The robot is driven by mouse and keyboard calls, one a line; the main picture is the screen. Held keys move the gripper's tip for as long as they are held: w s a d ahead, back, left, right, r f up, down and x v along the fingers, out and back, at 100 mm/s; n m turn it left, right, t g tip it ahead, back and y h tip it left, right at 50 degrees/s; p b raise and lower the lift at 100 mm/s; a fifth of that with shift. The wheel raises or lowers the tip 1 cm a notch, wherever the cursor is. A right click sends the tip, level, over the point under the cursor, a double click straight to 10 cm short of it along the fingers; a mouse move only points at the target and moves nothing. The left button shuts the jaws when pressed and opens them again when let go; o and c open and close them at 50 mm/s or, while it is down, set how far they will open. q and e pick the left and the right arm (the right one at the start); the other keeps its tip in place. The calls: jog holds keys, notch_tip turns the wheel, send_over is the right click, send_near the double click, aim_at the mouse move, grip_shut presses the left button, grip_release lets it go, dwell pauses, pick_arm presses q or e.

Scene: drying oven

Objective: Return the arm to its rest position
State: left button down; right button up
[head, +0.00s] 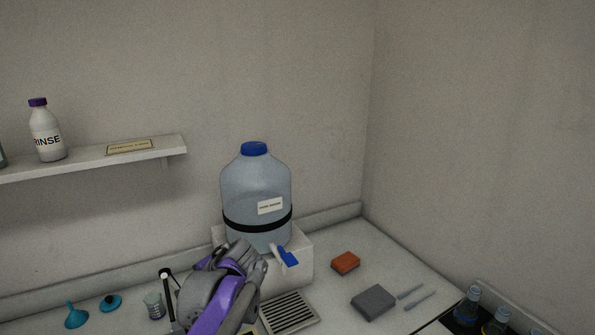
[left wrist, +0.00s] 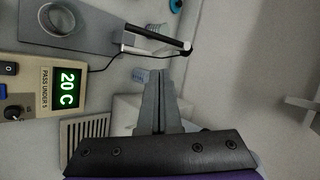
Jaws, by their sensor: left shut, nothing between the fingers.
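My left arm (head: 219,288), grey and purple, rises from the bottom of the head view in front of the carboy's stand. Its fingertips cannot be made out there. In the left wrist view my left gripper (left wrist: 158,88) is shut, its two grey fingers together with nothing between them. It hangs above the bench, near the slotted drain grille (left wrist: 84,138) and a small beaker (left wrist: 140,75). My right gripper is in neither view.
A large blue-capped carboy (head: 256,184) stands on a white block, with a blue-handled tap (head: 288,257). A meter (left wrist: 52,88) reads 20 C beside a probe stand (left wrist: 158,47). A wall shelf (head: 95,157) holds a rinse bottle (head: 46,136).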

pick_arm(q)
jog(key=s+d+f+n+h, duration=0.3)
jog(key=s+f, duration=0.5)
jog(key=s, duration=0.5)
jog(key=s+d+f+n+h, duration=0.3)
jog(key=s+d+f+h, duration=0.2)
jog(key=s+f, duration=0.4)
jog(key=s+d, duration=0.1)
jog(key=s, duration=0.3)
jog(key=shift+t, duration=0.4)
jog(key=shift+d, duration=0.1)
